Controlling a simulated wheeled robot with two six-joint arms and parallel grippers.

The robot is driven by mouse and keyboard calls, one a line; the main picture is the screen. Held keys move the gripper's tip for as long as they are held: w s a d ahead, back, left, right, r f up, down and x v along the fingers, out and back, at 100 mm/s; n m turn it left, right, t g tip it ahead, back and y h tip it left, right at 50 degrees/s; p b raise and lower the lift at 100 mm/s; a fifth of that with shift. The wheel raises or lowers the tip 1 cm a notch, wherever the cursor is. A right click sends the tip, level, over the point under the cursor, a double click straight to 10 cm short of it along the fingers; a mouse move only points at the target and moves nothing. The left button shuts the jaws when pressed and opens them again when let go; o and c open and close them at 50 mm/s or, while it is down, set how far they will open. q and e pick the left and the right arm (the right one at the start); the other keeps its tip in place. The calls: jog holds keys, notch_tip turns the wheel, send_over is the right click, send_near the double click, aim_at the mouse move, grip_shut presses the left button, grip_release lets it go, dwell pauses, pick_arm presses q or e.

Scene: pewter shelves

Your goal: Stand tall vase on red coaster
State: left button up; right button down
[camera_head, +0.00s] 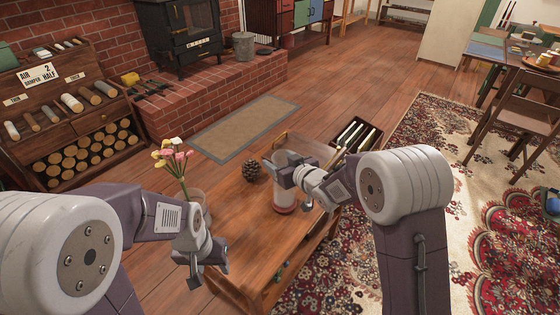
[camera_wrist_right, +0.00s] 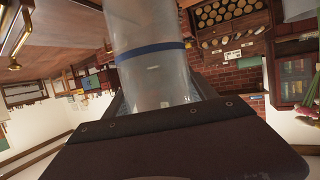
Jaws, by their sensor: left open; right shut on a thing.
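The tall vase (camera_head: 286,190) is clear and stands upright over the low wooden table. In the right wrist view the tall vase (camera_wrist_right: 152,60) shows a blue band and sits between the jaws. My right gripper (camera_head: 291,175) is shut on its upper part. The red coaster (camera_head: 285,209) shows as a red rim around the vase's base; I cannot tell whether the base touches it. My left gripper (camera_head: 203,268) is open and empty, at the table's near left edge.
Pink and yellow flowers (camera_head: 172,158) stand in a vase at the table's left, partly behind my left arm. A pine cone (camera_head: 251,170) lies just left of the tall vase. A dark tray (camera_head: 357,134) with candle-like sticks is behind my right gripper. The table's near middle (camera_head: 250,235) is clear.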

jog(key=shift+f+b, duration=0.5)
jog(key=shift+f, duration=0.05)
dwell(0.5)
jog(key=shift+c, duration=1.1)
grip_release()
jog(key=p+v, duration=0.2)
jog(key=v, duration=0.7)
